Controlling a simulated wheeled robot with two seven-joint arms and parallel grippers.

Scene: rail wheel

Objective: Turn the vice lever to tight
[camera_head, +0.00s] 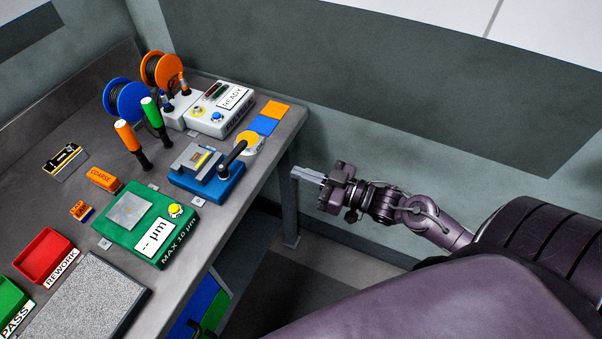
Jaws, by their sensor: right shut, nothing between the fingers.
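The blue vice (207,180) with grey jaws sits near the right front edge of the workbench. Its dark lever (233,155) slants up to the right, its end near a round yellow and white dial (249,143). A small yellow piece shows at the vice jaws. My right gripper (297,173) is shut and empty, off the bench's right edge and apart from the lever, its fingers pointing left. My left gripper is not in view.
A green gauge box (147,225) stands left of the vice. A white READY box (219,109) and orange and blue pads (264,126) lie behind it. Orange and green handled tools (130,143) stand at its left.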

